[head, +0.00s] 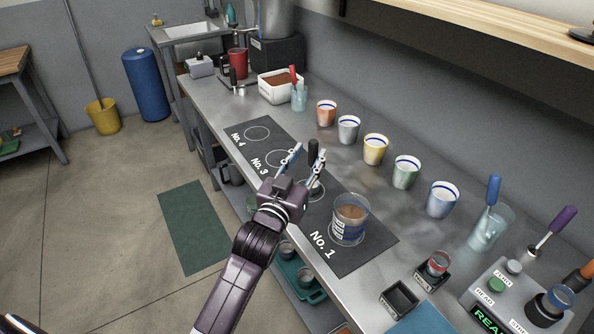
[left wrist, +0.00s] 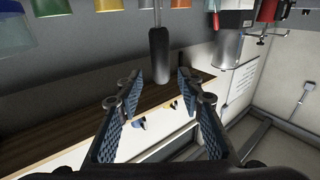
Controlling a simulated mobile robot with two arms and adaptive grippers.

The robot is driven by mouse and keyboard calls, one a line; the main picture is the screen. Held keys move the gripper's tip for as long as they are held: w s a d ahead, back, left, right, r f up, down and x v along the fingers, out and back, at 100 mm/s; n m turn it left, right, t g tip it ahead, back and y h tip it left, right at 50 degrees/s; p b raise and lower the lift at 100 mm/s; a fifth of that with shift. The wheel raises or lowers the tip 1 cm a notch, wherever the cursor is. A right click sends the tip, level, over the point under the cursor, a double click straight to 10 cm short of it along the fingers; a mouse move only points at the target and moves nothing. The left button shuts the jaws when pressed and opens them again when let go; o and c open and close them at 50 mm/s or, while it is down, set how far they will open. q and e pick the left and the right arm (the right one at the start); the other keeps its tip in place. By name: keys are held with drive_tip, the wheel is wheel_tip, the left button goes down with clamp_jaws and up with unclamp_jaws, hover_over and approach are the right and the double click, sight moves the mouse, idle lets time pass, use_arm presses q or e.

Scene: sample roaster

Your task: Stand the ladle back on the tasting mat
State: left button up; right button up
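The dark tasting mat (head: 375,247) lies along the steel counter with printed circles and labels such as No. 1, No. 3 and No. 4. A ladle with a black handle (head: 313,150) stands about upright near the mat's middle; its lower end is partly hidden by my gripper. In the left wrist view its black handle (left wrist: 159,58) and thin metal stem show ahead of the fingertips, roughly between them. My left gripper (head: 305,160) is open above the mat beside the handle, with nothing in it; its spread fingers also show in the left wrist view (left wrist: 158,92). My right gripper is not in view.
A clear beaker with brown contents (head: 350,221) stands on the No. 1 circle. Several coloured cups (head: 375,150) line the counter's back. A glass with a blue-handled tool (head: 490,228) and a control box (head: 513,292) are at right. The mat near No. 4 is clear.

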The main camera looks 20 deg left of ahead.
use_arm(q)
drive_tip(key=s+p, duration=0.1)
drive_tip(key=s, duration=0.8)
drive_tip(key=shift+a+f+p, duration=0.15)
drive_tip(key=shift+a+p, duration=0.05)
drive_tip(key=shift+p, duration=0.2)
drive_tip(key=shift+w, duration=0.1)
